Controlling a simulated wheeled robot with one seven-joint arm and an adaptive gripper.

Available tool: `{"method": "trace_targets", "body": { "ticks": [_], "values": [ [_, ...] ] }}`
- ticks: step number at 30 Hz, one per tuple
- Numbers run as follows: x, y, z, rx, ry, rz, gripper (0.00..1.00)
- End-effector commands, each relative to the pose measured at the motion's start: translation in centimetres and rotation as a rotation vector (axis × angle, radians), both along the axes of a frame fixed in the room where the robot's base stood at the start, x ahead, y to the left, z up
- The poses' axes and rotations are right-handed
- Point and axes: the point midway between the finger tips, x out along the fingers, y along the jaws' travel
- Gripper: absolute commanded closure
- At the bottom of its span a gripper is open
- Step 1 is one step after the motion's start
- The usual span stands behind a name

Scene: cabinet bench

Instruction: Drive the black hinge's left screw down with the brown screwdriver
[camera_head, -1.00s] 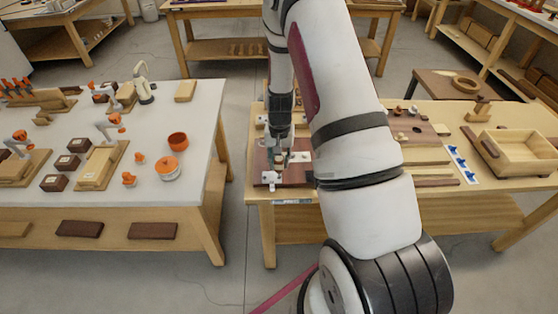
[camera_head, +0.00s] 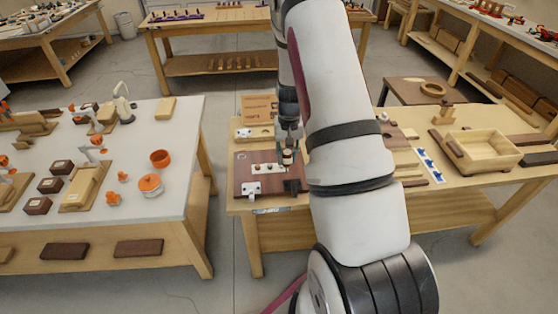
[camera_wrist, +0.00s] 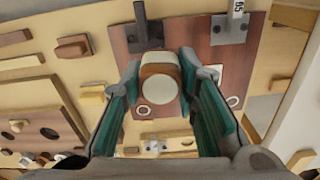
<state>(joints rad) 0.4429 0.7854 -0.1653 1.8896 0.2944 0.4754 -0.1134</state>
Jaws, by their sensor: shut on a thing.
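My gripper (camera_head: 288,152) is over the right half of a dark red-brown board (camera_head: 243,169) on the wooden bench. In the wrist view my gripper (camera_wrist: 165,95) is shut on the brown screwdriver (camera_wrist: 160,79), whose pale-ended handle with a brown band stands between the green finger pads. The black hinge (camera_head: 293,187) lies at the board's front right edge, just in front of the gripper. It also shows in the wrist view (camera_wrist: 145,38), beyond the handle. The screwdriver's tip and the hinge's left screw cannot be made out.
A white hinge (camera_head: 250,188) lies left of the black one, on the same board edge. A wooden box (camera_head: 485,150) stands at the bench's right. A white table (camera_head: 180,190) is on the left, across a floor gap.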

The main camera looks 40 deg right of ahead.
Motion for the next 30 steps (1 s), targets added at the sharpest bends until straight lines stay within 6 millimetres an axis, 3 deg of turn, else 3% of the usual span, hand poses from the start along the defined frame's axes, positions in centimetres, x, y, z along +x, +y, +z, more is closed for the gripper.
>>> {"method": "trace_targets", "body": {
  "ticks": [18, 30],
  "values": [
    [0.1, 0.0, -5.0, 0.001, 0.002, 0.0, 1.0],
    [0.1, 0.0, -6.1, 0.0, 0.0, 0.001, 1.0]
  ]
}}
